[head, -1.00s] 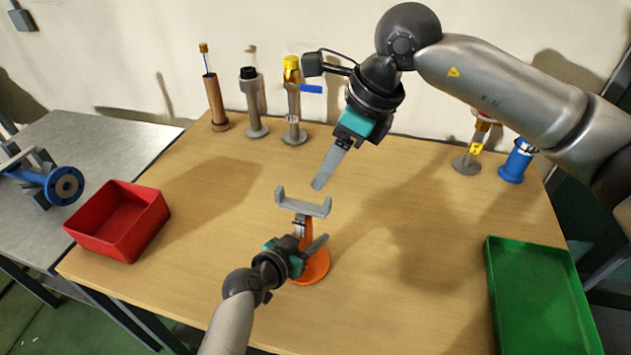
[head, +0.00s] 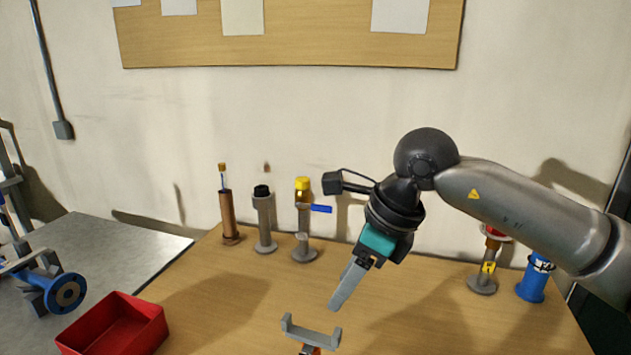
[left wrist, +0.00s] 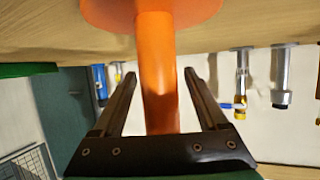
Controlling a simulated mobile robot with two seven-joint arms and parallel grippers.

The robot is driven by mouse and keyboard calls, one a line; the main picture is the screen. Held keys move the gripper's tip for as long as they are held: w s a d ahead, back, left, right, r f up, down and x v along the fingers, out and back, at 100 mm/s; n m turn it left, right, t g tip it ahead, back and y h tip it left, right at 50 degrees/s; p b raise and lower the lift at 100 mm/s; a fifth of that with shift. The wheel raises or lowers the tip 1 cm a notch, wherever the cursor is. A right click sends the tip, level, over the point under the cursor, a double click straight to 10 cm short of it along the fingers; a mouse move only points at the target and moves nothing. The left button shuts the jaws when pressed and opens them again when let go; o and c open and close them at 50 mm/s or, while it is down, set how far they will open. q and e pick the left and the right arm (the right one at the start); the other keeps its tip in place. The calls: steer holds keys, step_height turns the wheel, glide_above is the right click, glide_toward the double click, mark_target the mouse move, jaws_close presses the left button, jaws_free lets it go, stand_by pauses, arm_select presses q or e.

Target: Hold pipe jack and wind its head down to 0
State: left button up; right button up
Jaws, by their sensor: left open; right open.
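The pipe jack shows in the head view by its grey U-shaped head (head: 310,338) at the bottom edge, with a little orange below it. In the left wrist view its orange post (left wrist: 157,85) runs between the two fingers of my left gripper (left wrist: 159,74), with the round orange base (left wrist: 150,10) at the top of the picture. The left fingers are open, one on each side of the post, with gaps visible. My right gripper (head: 340,298) is open and empty, just above and behind the jack head, fingers pointing down and left.
Several fittings stand along the table's back: a brown post (head: 229,215), a grey one (head: 264,222), a yellow-topped one (head: 304,230), a red-and-yellow one (head: 484,268) and a blue flanged piece (head: 534,280). A red bin (head: 115,330) is at left. The wooden table (head: 220,300) is clear around the jack.

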arm_select(q)
steer(key=v, duration=1.2)
steer(key=shift+f, duration=0.1)
steer(key=o, duration=0.4)
stand_by(0.5)
steer(key=shift+s, duration=0.1)
steer(key=p+v, duration=0.3)
steer(key=v, duration=0.6)
stand_by(0.5)
